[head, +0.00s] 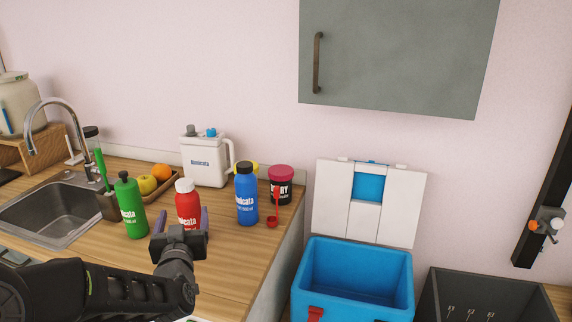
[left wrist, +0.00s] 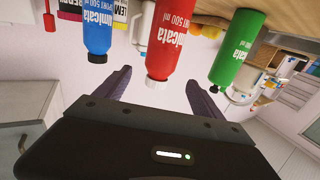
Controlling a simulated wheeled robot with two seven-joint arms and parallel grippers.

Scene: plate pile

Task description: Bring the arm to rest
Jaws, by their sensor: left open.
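My left gripper (head: 181,222) reaches in from the lower left of the head view, over the front of the wooden counter. Its two fingers are apart, and the red bottle (head: 188,200) with a white cap shows between them. In the left wrist view, the open fingers (left wrist: 160,88) point toward the red bottle (left wrist: 170,45); the picture is upside down. I cannot tell whether the fingers touch the bottle. The bottle stands upright on the counter. My right gripper is not in view.
A green bottle (head: 131,207) stands left of the red one and a blue bottle (head: 246,195) right of it. A white jug (head: 205,160) stands behind. An open blue cooler (head: 312,270) and a dark crate (head: 430,300) are at the right. A grey cabinet (head: 400,55) hangs above.

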